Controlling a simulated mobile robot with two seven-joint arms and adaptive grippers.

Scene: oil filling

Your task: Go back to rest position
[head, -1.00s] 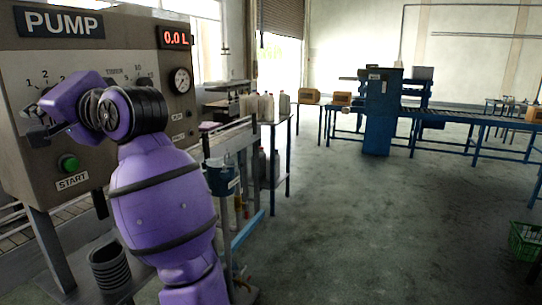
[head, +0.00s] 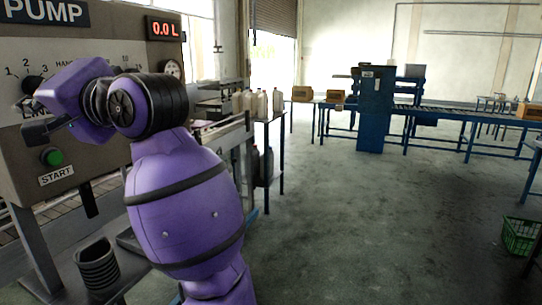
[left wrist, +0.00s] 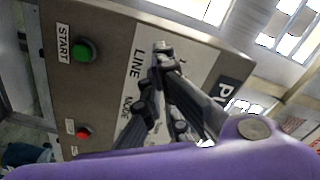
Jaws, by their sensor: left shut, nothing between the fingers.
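My left arm's purple links cross the left of the head view. My left gripper (head: 40,128) is dark and shut with nothing in it, in front of the pump panel (head: 110,45). In the left wrist view the gripper (left wrist: 160,62) shows its fingers drawn together before the panel, near the word LINE. The green START button (head: 52,157) is below the gripper in the head view; it also shows in the left wrist view (left wrist: 86,50). I cannot tell whether the fingers touch the panel. My right gripper is in neither view.
The red display (head: 163,28) reads 0.0 L. A ribbed dark cup-like part (head: 97,268) is under the panel. Pale jugs (head: 258,104) stand on a table beyond. A blue machine (head: 375,110) and conveyor are further back. A green basket (head: 520,237) is at right. The middle floor is open.

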